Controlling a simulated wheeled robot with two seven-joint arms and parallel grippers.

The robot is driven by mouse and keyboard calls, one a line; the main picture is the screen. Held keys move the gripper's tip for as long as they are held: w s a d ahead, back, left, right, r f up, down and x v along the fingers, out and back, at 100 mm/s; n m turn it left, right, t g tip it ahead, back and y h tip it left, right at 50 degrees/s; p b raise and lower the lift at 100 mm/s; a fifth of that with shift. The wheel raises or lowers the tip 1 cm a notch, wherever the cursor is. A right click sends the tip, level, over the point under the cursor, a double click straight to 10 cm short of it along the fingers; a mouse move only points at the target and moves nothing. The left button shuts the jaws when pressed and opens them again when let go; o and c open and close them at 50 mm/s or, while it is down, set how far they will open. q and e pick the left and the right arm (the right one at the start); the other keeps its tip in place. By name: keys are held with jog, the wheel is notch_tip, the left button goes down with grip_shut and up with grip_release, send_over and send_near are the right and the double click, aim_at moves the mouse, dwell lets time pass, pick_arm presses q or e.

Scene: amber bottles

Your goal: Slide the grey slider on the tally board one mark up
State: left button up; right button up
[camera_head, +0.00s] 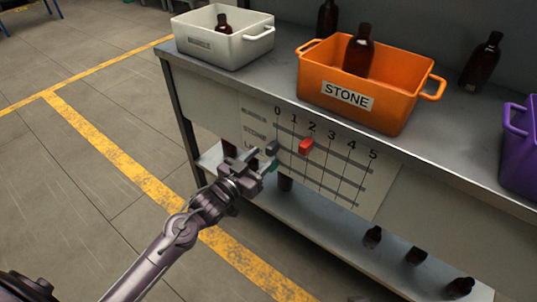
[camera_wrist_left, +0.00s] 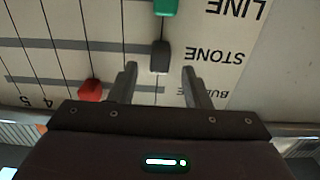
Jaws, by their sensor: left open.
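The tally board (camera_head: 330,170) is a pale panel on the bench front, with columns 0 to 5 and three rows. The grey slider (camera_head: 271,148) is in the STONE row at about the 0 mark; it also shows in the left wrist view (camera_wrist_left: 160,57). A red slider (camera_head: 305,146) is in the top row near mark 2, and a green slider (camera_wrist_left: 165,7) is in the LINE row. My left gripper (camera_head: 263,160) is open at the board. In the wrist view its fingertips flank the grey slider, with gaps on both sides; contact is not visible. My right gripper is not in view.
On the bench stand a white crate (camera_head: 202,49), an orange STONE crate (camera_head: 408,75) and a purple crate (camera_head: 515,150). An amber bottle (camera_head: 483,62) stands behind the orange crate's right side. Several bottles are on the lower shelf (camera_head: 330,235). Open floor lies left.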

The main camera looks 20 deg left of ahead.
aim_at(268, 152)
pick_arm(q)
jog(key=shift+x, duration=1.75)
grip_shut()
